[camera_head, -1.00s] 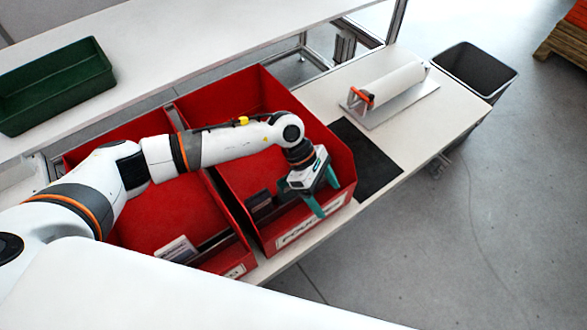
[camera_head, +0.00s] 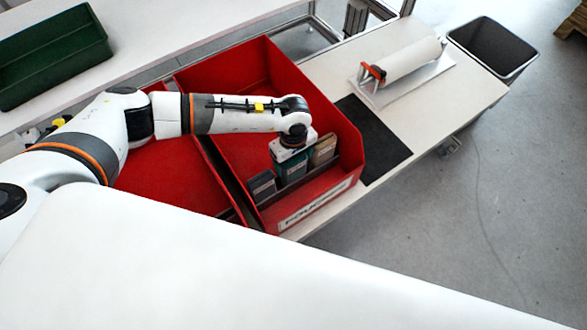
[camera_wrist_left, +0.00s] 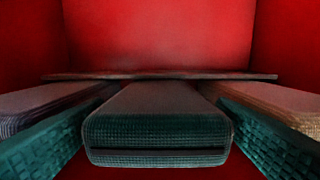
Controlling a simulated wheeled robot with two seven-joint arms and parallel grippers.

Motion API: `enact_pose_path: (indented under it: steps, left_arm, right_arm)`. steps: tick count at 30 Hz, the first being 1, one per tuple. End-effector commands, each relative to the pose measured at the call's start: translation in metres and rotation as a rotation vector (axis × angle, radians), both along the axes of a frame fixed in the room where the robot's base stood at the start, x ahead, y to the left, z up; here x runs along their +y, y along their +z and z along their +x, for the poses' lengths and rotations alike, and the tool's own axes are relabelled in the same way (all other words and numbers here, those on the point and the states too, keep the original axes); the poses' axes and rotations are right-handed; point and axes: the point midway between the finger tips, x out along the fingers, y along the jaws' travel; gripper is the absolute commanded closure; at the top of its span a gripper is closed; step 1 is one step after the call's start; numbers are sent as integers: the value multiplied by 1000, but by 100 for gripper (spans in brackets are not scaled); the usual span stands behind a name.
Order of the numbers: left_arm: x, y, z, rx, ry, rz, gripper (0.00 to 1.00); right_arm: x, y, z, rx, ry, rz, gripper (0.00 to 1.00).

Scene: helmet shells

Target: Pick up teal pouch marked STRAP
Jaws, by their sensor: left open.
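A dark teal pouch (camera_wrist_left: 157,115) stands in the middle of the left wrist view, end towards the camera; no STRAP marking is legible. In the head view the teal pouch (camera_head: 289,172) shows partly below my left gripper (camera_head: 291,157), between a grey pouch and a tan pouch. My left gripper is open, with one teal finger on each side of the teal pouch in the wrist view. I cannot tell whether the fingers touch it. My right gripper is not in view.
A grey pouch (camera_head: 262,187) and a tan pouch (camera_head: 324,149) stand close on either side. All are in a red bin (camera_head: 345,125) labelled POUCHES, with high walls. A second red bin (camera_head: 170,185) adjoins it. A black mat (camera_head: 375,140) lies right of the bin.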

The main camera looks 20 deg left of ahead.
Motion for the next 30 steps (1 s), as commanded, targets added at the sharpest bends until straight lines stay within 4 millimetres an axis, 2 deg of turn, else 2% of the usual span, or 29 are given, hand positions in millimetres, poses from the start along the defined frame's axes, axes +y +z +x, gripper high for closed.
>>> enact_pose_path:
  steps: [3,6,14,15,17,21,30]
  left_arm:
    - [-1,-19,-4,3,1,1,21]
    - [-1,-29,-3,1,2,0,21]
    - [-1,-34,-3,1,1,0,21]
    - [-1,-34,-3,1,1,0,23]
    - [-1,-34,-3,1,1,0,32]
    - [-1,-33,-2,1,2,-1,55]
    - [-1,-28,-2,-1,1,-2,56]
  right_arm:
    - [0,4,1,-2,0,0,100]
    - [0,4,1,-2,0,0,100]
    - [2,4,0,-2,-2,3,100]
    - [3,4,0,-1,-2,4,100]
    - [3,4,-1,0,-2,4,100]
    - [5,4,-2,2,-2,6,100]
    - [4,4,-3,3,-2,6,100]
